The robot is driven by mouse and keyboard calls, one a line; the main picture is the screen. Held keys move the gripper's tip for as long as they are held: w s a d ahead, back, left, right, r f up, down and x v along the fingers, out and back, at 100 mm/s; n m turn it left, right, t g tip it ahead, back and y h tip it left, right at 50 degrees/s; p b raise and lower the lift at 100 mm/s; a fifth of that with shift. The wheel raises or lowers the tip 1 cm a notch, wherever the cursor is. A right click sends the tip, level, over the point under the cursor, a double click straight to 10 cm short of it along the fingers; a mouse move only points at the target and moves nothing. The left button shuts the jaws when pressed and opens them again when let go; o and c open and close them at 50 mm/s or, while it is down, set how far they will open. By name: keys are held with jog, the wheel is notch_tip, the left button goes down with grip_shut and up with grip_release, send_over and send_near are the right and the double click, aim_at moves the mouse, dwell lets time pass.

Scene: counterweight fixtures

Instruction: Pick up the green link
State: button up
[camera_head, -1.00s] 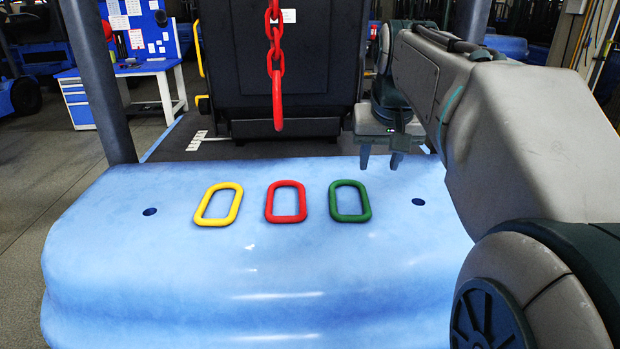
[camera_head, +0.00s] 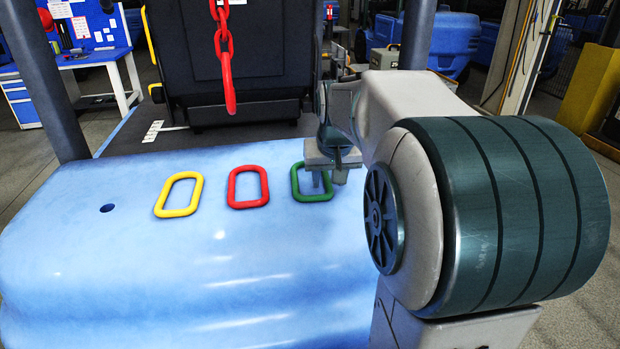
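The green link (camera_head: 296,184) is an oblong ring lying flat on the blue surface (camera_head: 110,250), at the right end of a row of three links. My gripper (camera_head: 322,187) points down over the right side of the green link and hides part of it. Its fingertips look close together at the link's right long side. I cannot tell whether they grip or touch it. The red link (camera_head: 231,188) lies to its left, and the yellow link (camera_head: 163,196) lies farther left.
A red chain (camera_head: 225,60) hangs behind the row, in front of a black upright panel (camera_head: 270,60). Dark posts (camera_head: 42,85) stand at the back corners. The blue surface in front of the links is clear.

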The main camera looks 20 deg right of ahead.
grip_shut()
jog(key=shift+r, duration=0.1)
